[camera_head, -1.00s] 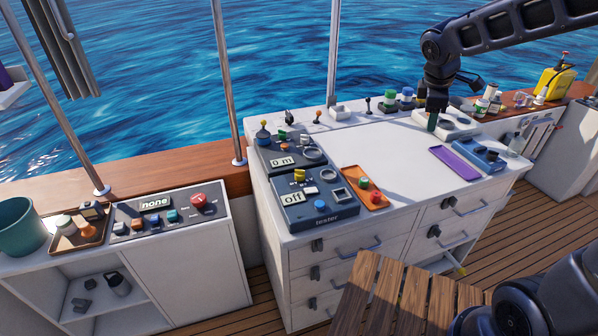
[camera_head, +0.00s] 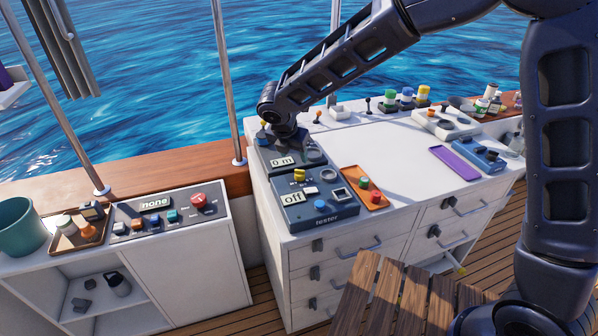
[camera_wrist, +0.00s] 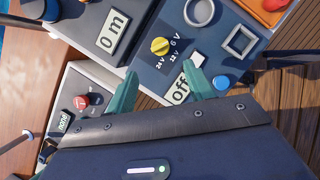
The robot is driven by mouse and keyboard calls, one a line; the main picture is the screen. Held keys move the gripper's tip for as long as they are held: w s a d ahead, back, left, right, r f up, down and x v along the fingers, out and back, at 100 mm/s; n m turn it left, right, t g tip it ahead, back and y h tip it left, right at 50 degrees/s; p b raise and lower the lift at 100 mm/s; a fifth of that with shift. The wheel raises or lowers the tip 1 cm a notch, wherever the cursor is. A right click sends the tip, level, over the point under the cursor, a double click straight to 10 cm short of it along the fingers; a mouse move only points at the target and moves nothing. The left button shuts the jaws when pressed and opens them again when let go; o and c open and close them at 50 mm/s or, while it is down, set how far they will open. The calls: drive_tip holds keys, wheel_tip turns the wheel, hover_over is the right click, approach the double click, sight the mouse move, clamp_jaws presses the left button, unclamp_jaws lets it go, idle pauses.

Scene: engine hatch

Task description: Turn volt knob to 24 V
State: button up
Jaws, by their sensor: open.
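The yellow volt knob (camera_head: 300,175) sits on the dark blue tester (camera_head: 322,212) at the cabinet's left end. In the wrist view the knob (camera_wrist: 160,46) has marks 24 V, 12 V and 6 V along its lower side; I cannot tell which one it points to. The tester display (camera_wrist: 180,88) reads "off". My gripper (camera_wrist: 158,84) is open and empty, its two teal fingers apart. The knob shows beyond the fingertips, roughly between them in the picture, untouched. In the head view my wrist is above the "0 m" box and the fingers cannot be made out.
The box with the "0 m" display (camera_head: 283,161) stands directly behind the tester. A blue button (camera_head: 320,205) and a square frame (camera_head: 339,195) are also on the tester. An orange tray (camera_head: 364,189) lies to its right. The white cabinet top beyond is mostly clear.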

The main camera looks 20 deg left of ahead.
sight(299, 171)
drive_tip(key=x, duration=1)
drive_tip(key=shift+w+f, duration=0.1)
drive_tip(key=shift+f, duration=0.25)
drive_tip(key=c, duration=0.9)
